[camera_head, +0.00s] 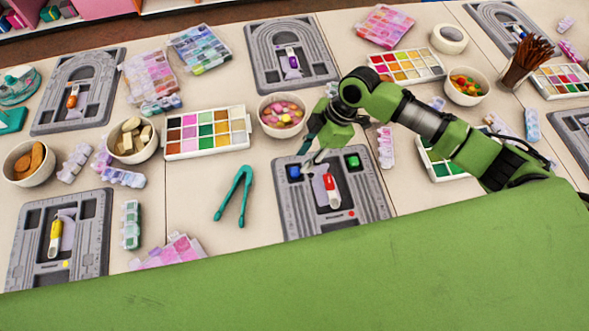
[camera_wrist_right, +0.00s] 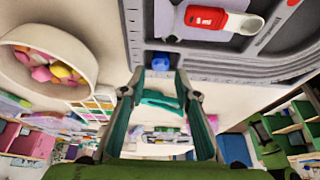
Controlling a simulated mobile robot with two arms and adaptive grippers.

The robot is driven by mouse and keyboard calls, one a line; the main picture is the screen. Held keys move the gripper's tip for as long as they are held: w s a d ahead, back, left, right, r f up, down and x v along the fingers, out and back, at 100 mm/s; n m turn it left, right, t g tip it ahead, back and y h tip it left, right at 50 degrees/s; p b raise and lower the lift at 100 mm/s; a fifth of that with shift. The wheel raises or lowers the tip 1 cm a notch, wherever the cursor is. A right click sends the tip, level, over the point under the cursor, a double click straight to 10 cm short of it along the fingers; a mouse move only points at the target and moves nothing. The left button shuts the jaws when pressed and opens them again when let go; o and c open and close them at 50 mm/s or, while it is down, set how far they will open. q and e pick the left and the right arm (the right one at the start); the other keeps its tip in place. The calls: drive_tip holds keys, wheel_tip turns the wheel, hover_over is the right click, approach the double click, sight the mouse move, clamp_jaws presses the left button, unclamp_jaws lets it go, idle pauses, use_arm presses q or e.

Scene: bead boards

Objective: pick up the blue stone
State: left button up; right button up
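The blue stone (camera_head: 294,172) is a small blue block at the upper left of the grey bead board (camera_head: 364,203) in the middle. It also shows in the right wrist view (camera_wrist_right: 161,62), near the board's edge and just beyond my fingertips. Whether a finger touches the stone cannot be told. My left gripper is not in view.
A green stone (camera_head: 353,161) and a red-and-white scoop (camera_head: 331,190) lie on the same board. Teal tweezers (camera_head: 235,196) lie to the left. A bowl of colored pieces (camera_head: 282,134) and a paint palette (camera_head: 208,151) stand behind. Bare table lies around the tweezers.

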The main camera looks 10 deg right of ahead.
sight(298, 170)
drive_tip(key=shift+a+f, duration=0.25)
drive_tip(key=shift+f, duration=0.3)
drive_tip(key=p+x, duration=0.1)
drive_tip(key=x, duration=0.2)
drive_tip(key=shift+s+f, duration=0.15)
drive_tip(key=shift+f, duration=0.15)
drive_tip(key=shift+a+f, duration=0.15)
drive_tip(key=shift+f, duration=0.3)
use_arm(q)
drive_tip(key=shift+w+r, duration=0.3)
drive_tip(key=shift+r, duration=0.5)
use_arm(e)
drive_tip(key=c, duration=0.7)
